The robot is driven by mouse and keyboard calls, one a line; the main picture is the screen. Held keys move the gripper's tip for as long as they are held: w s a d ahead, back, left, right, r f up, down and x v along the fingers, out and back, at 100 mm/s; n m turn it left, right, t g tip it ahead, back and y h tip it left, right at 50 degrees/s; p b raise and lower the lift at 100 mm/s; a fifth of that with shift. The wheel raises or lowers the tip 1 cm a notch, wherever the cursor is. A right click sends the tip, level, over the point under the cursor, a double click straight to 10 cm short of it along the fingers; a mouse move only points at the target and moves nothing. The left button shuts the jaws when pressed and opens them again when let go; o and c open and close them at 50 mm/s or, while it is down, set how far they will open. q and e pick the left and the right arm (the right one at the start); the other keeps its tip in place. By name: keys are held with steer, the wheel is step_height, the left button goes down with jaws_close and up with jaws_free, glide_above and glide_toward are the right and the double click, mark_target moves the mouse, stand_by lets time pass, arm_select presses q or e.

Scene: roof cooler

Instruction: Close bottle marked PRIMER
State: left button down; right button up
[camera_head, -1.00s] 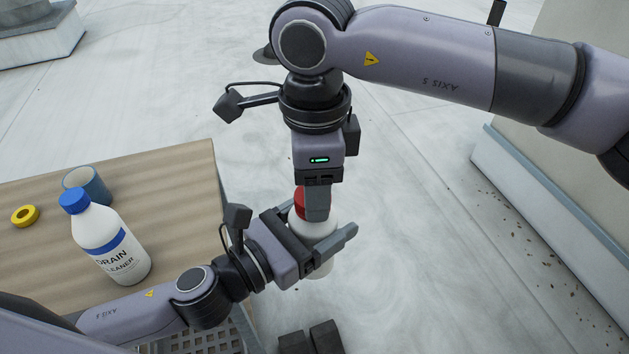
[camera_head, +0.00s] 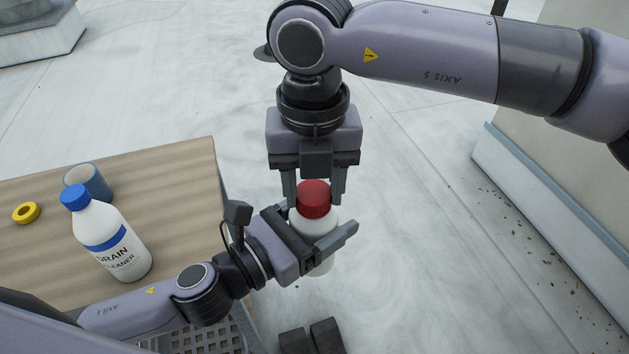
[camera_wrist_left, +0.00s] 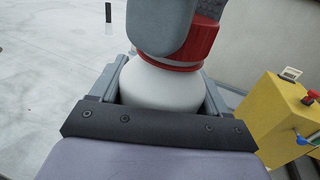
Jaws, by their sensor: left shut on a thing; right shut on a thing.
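A white bottle (camera_head: 310,229) with a red cap (camera_head: 314,199) on its top is held upright in the air, off the table's right edge. No lettering shows on its visible side, so I cannot read PRIMER. My left gripper (camera_head: 318,235) is shut around the bottle's body. My right gripper (camera_head: 315,190) comes down from above and is shut on the red cap, one finger on each side. In the left wrist view, the white bottle (camera_wrist_left: 160,88) sits between my left fingers, and a right finger partly hides the red cap (camera_wrist_left: 200,42). I cannot tell how tightly the cap is seated.
A wooden table (camera_head: 165,175) at the left holds a DRAIN CLEANER bottle (camera_head: 110,245) with a blue cap, a blue cup (camera_head: 92,183) and a yellow ring (camera_head: 26,212). A yellow box (camera_wrist_left: 280,118) with a red button shows in the left wrist view. Open roof floor lies beyond.

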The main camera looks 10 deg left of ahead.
steer(key=m, duration=0.4)
steer(key=shift+m, duration=0.4)
steer(key=m, duration=0.3)
steer(key=shift+a, duration=0.1)
steer(key=m, duration=0.6)
steer(key=shift+w, duration=0.1)
steer(key=o, duration=1.1)
steer(key=shift+c, duration=0.2)
step_height(320, 180, up, 12)
